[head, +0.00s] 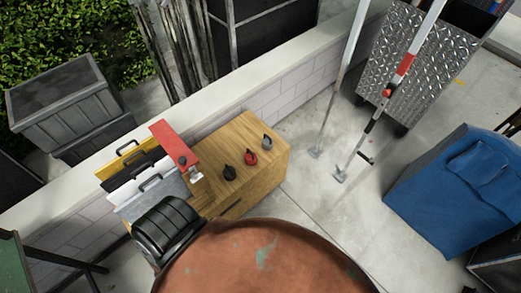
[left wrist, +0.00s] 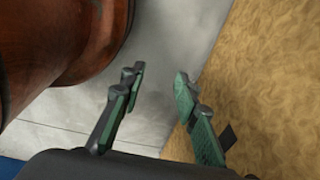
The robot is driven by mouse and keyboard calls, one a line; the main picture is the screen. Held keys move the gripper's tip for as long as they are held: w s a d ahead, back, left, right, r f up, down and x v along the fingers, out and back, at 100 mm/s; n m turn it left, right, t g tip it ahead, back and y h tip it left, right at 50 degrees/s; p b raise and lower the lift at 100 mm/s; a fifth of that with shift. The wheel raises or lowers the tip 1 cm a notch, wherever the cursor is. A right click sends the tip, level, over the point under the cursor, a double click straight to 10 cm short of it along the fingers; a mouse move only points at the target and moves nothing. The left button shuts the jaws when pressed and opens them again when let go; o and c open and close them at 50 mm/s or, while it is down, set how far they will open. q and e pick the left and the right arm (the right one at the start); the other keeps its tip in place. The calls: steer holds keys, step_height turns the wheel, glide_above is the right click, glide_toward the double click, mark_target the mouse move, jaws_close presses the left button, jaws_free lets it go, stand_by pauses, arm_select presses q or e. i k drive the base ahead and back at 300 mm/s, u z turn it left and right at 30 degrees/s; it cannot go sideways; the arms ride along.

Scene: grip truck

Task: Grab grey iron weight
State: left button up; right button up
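The grey iron weight (head: 267,142) stands upright on the wooden cabinet top (head: 222,152), near its far right end. It is small and has a handle on top. A red weight (head: 251,157) and a black weight (head: 230,173) stand in a row with it, nearer to me. My left gripper (left wrist: 159,71) shows only in its wrist view. It is open, with nothing between its fingers. A pale floor lies behind it and a wood-grained surface fills the right. No weight can be made out in that view. My right gripper is in neither view.
A low white wall (head: 290,58) runs behind. A blue covered box (head: 460,180) is at right. A metal truck box (head: 415,60) stands behind slanted poles.

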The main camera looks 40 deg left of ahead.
mark_target(267, 142)
steer(key=u, duration=1.65)
